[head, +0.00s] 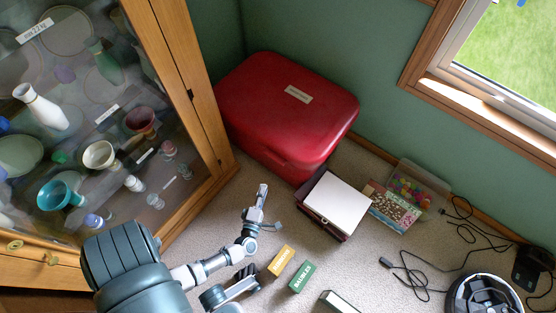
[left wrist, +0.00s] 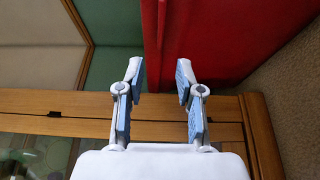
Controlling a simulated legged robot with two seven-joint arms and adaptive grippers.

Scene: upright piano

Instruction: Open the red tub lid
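The red tub (head: 285,105) stands in the corner against the green wall, its lid closed, with a pale label on top and a handle-like bulge on its front edge. My left gripper (head: 266,206) is in front of the tub, apart from it, near the cabinet's corner. In the left wrist view, the left gripper's fingers (left wrist: 160,82) are spread with nothing between them. The red tub (left wrist: 235,40) fills the upper right beyond them.
A wooden glass cabinet (head: 195,95) stands close on the tub's left. A box with a white top (head: 338,203), a puzzle box (head: 392,207), small yellow (head: 281,261) and green boxes (head: 302,277), cables and a robot vacuum (head: 484,297) lie on the carpet.

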